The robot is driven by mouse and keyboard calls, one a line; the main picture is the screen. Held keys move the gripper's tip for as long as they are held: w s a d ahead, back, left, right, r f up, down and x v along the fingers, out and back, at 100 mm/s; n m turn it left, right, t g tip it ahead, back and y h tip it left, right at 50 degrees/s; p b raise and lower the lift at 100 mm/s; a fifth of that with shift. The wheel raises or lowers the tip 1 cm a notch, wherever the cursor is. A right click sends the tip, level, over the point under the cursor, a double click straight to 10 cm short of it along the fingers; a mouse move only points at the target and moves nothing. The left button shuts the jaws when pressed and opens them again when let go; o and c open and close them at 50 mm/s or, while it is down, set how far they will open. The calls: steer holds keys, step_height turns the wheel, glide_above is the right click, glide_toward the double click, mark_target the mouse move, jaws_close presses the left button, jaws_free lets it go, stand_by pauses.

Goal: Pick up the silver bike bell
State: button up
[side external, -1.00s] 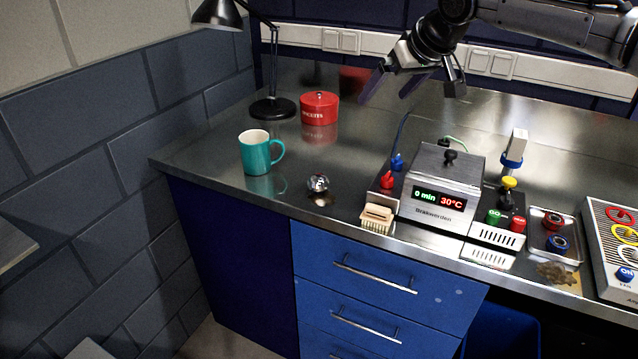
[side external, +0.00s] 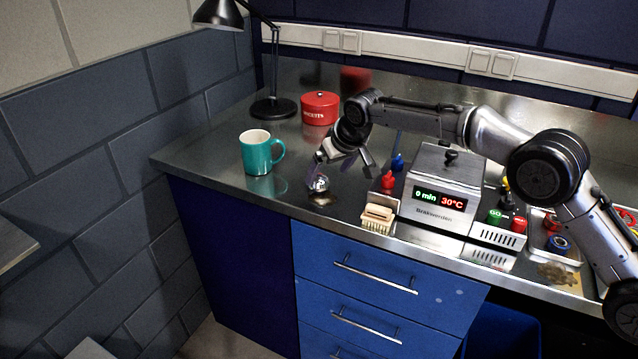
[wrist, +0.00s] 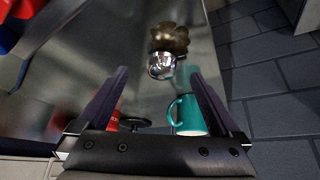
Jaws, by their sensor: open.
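The silver bike bell (side external: 319,184) is a small shiny dome on the steel bench top, close to the front edge. It also shows in the wrist view (wrist: 161,66), beyond and between my two fingertips, with a dark scalloped shape just past it. My gripper (side external: 340,172) is low over the bench beside the bell, with its fingers spread and nothing held. In the wrist view my gripper (wrist: 160,72) has both dark fingers apart. In the side view one finger partly overlaps the bell's edge; whether it touches cannot be told.
A teal mug (side external: 256,154) stands to the bell's left. A red lidded tin (side external: 320,107) and a black lamp (side external: 272,107) stand behind. A wooden brush (side external: 378,217) and a grey heating box (side external: 440,190) are to the right. Bare bench lies between mug and bell.

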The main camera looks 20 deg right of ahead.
mark_target(321, 179)
steer(key=shift+a+x, duration=0.1)
steer(key=shift+x, duration=1.25)
steer(key=shift+a+x, duration=0.15)
steer(key=shift+x, duration=1.2)
steer(key=shift+w+r, duration=0.1)
steer(key=shift+w, duration=0.05)
steer(key=c, duration=1.4)
steer(key=shift+c, duration=0.2)
steer(key=shift+r, duration=0.1)
